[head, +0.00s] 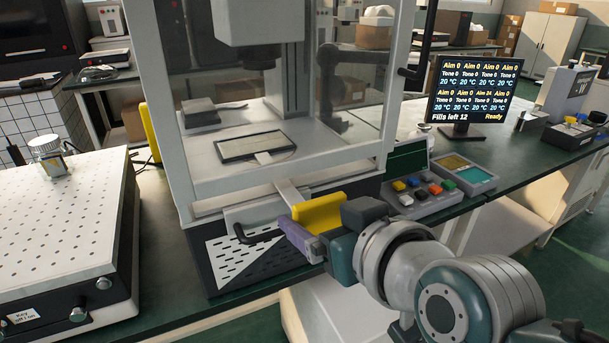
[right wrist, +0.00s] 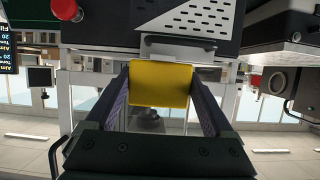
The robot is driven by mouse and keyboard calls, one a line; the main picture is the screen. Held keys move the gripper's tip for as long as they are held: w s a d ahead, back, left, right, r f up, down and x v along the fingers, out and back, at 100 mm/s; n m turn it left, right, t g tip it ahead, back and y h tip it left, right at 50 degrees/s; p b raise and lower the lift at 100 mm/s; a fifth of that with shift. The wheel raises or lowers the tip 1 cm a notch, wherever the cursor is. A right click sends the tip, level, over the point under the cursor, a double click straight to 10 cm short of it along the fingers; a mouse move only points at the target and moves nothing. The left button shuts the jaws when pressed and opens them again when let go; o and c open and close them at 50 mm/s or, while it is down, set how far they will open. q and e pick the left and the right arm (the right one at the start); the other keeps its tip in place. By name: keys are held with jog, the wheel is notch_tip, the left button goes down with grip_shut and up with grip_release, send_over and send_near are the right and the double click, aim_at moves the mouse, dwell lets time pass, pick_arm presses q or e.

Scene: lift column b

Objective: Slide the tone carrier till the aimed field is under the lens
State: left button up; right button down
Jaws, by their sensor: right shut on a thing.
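The tone carrier (head: 257,146) is a flat, dark-framed plate lying inside the glass-sided cabinet, below the lens housing (head: 256,55). A pale bar (head: 293,196) comes out through the cabinet front towards a yellow grip (head: 319,212). My right gripper (head: 303,232) is shut on the yellow grip, with a purple-faced finger on its near side. In the right wrist view the yellow grip (right wrist: 160,86) sits between the two finger tips. Which field lies under the lens cannot be told. My left gripper is not in view.
The screen (head: 473,92) shows several "Aim" and "Tone" values, "Fills left 12" and "Ready". A panel with coloured buttons (head: 422,190) stands right of the cabinet. A perforated-top table (head: 60,212) is at left. A black hook-shaped handle (head: 245,236) is left of the grip.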

grip_release()
jog(key=shift+s+f, duration=0.1)
jog(key=shift+f, duration=0.1)
jog(key=shift+s+d+r, duration=0.2)
jog(key=shift+s+r, duration=0.05)
jog(key=shift+s, duration=0.1)
jog(key=p+v, duration=0.2)
jog(key=v, duration=0.7)
jog(key=shift+r, duration=0.15)
